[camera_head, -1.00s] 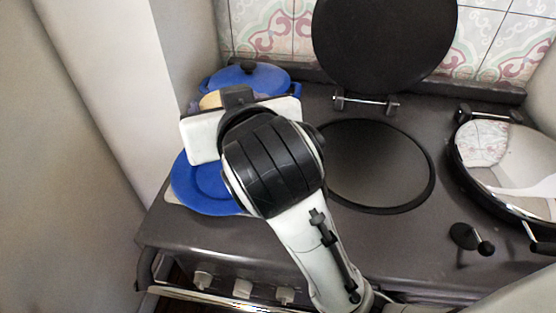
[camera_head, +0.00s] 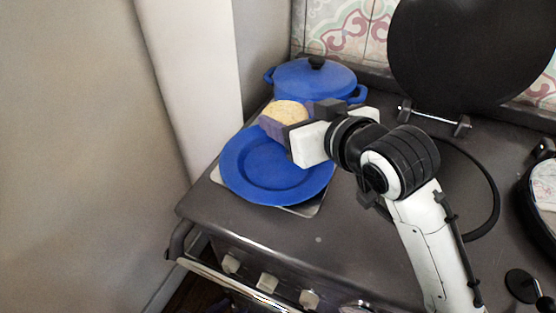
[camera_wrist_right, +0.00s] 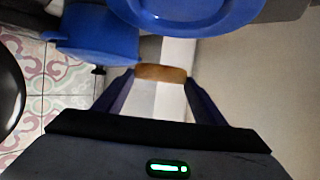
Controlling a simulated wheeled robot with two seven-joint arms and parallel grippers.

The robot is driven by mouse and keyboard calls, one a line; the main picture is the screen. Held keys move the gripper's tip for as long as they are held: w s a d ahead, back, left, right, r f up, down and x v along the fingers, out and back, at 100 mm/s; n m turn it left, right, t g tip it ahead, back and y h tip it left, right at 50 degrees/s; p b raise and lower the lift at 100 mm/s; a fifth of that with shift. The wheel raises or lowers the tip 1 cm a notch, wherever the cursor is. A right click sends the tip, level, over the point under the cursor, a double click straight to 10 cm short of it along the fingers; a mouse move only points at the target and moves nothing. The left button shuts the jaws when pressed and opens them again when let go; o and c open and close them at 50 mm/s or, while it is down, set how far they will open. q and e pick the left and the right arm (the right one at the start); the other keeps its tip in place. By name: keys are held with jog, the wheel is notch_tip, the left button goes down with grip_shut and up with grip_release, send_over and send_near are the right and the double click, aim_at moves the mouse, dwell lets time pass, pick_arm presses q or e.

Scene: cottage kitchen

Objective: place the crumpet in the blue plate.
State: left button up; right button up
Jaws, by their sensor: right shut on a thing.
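The crumpet (camera_head: 289,111) is a round, golden-topped piece. My right gripper (camera_head: 284,121) is shut on it, with purple fingers on its sides. In the right wrist view the crumpet (camera_wrist_right: 160,73) sits between the two fingertips (camera_wrist_right: 160,80). The blue plate (camera_head: 265,170) lies at the left front of the stove top. In the head view the crumpet appears over the plate's far rim, beside the pot; its height above the plate is hard to tell. The gripper's white body covers part of the plate's right rim. The plate's edge (camera_wrist_right: 195,10) shows at the top of the wrist view. My left gripper is not visible.
A blue lidded pot (camera_head: 312,80) stands just behind the plate. A light mat (camera_head: 308,207) shows under the plate. A raised black hob lid (camera_head: 470,55) stands at the back right. A wall (camera_head: 185,80) rises close on the left. The stove front is clear.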

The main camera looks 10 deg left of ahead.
jog(key=shift+a+f+n+g+y, duration=0.4)
jog(key=shift+a+f+n, duration=0.1)
jog(key=shift+a+f, duration=0.3)
send_over(283, 171)
notch_tip(283, 171, down, 6)
jog(key=shift+r, duration=0.25)
jog(key=shift+f+b, duration=0.3)
jog(key=shift+f, duration=1.75)
jog(key=shift+f, duration=0.15)
jog(key=o, duration=0.8)
